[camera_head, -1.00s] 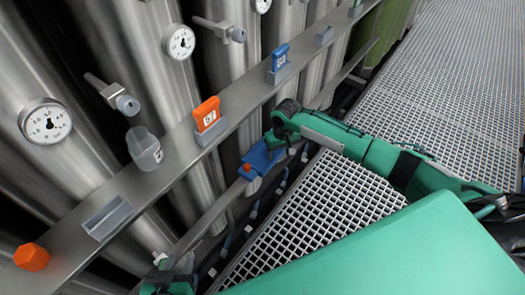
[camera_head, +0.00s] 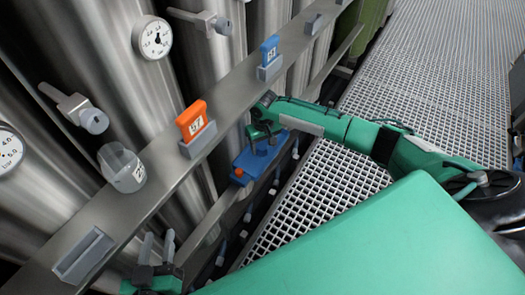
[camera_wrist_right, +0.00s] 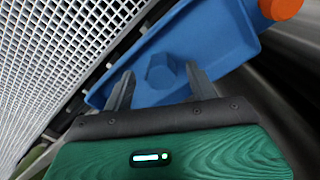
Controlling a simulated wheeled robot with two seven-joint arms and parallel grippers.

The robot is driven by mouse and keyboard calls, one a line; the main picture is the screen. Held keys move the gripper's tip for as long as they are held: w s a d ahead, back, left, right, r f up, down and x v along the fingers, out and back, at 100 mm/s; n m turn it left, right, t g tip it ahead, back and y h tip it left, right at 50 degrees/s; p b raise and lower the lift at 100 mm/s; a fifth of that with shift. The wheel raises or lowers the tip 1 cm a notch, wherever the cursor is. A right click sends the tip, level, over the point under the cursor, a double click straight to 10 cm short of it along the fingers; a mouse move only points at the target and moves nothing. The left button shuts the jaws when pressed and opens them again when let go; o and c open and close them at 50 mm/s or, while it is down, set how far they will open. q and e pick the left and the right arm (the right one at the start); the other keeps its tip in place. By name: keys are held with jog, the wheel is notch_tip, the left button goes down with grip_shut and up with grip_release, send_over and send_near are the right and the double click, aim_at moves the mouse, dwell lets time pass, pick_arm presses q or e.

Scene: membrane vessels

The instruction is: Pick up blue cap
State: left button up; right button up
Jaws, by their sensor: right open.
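The blue cap (camera_wrist_right: 163,71) is a small hexagonal piece in a blue tray (camera_wrist_right: 205,35), seen in the right wrist view. My right gripper (camera_wrist_right: 159,76) is open, with one finger to each side of the cap in the picture; I cannot tell whether they touch it. In the head view, my right gripper (camera_head: 262,132) is above the blue tray (camera_head: 256,162), and the cap is hard to make out there. My left gripper (camera_head: 157,245) is at the bottom left, open and empty, its two fingers pointing up.
A metal rail (camera_head: 160,180) carries an orange tag (camera_head: 192,120), a blue tag (camera_head: 270,50), a clear cup (camera_head: 122,168) and an empty grey holder (camera_head: 83,255). Steel vessels stand behind; grating (camera_head: 320,190) lies right.

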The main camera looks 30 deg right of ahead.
notch_tip(320, 180, down, 3)
jog(key=shift+r+b, duration=0.2)
jog(key=shift+b, duration=0.1)
pick_arm(q)
jog(key=r+t, duration=0.1)
jog(key=w+r+t, duration=0.1)
jog(key=r, duration=0.1)
jog(key=a+r, duration=0.1)
jog(key=shift+w+r+t, duration=0.15)
jog(key=shift+w+t, duration=0.25)
pick_arm(e)
jog(key=shift+c, duration=0.2)
jog(key=c, duration=1.1)
jog(key=shift+r, duration=0.15)
